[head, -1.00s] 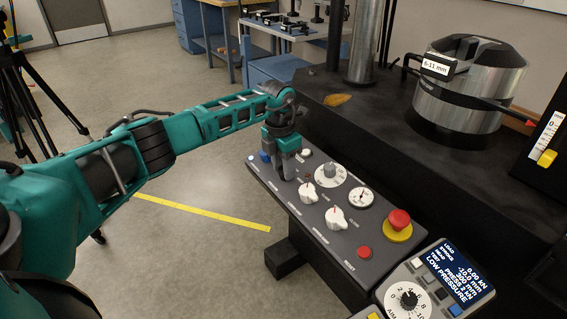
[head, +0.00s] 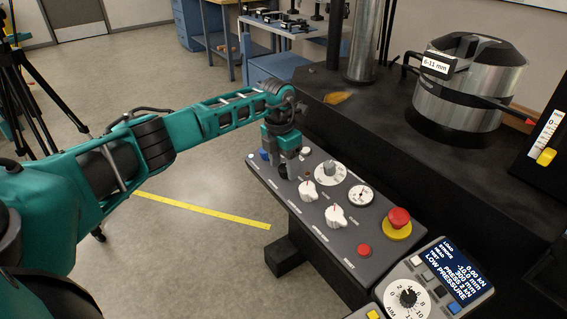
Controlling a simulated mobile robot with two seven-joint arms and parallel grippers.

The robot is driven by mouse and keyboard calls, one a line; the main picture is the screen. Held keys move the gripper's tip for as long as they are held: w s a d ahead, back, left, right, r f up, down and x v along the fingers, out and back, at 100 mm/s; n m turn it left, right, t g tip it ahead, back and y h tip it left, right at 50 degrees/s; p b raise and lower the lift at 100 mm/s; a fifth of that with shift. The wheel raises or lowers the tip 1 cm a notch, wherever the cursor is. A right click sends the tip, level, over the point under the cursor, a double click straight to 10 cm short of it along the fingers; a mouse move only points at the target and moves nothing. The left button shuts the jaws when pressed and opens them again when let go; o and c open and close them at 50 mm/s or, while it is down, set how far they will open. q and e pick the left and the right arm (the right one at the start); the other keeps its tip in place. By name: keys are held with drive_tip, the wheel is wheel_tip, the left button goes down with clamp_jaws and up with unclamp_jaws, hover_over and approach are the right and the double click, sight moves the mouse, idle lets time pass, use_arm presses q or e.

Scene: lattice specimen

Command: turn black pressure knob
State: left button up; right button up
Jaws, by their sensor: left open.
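A small black knob (head: 283,172) stands on the grey control panel (head: 295,200), near its far left end. My left gripper (head: 284,158) is open and points down just above and behind this knob, with nothing visible between its fingers. The gap between fingers and knob is hard to judge. A second black knob (head: 408,298) sits on a white numbered dial on the console at lower right, well away from the gripper. No readable label tells which one is the pressure knob. My right gripper is out of view.
The panel also carries a grey dial knob (head: 330,171), two white knobs (head: 335,216), a gauge (head: 361,196), a red emergency button (head: 399,218) and a small red button (head: 364,251). A display (head: 448,272) reads LOW PRESSURE. The dark machine bed (head: 400,150) rises behind the panel.

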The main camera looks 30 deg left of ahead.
sight(280, 169)
use_arm(q)
wheel_tip(280, 169, up, 13)
drive_tip(key=p, duration=0.1)
drive_tip(key=shift+s+a, duration=0.3)
drive_tip(key=shift+s, duration=0.1)
drive_tip(key=shift+f, duration=0.1)
idle(0.5)
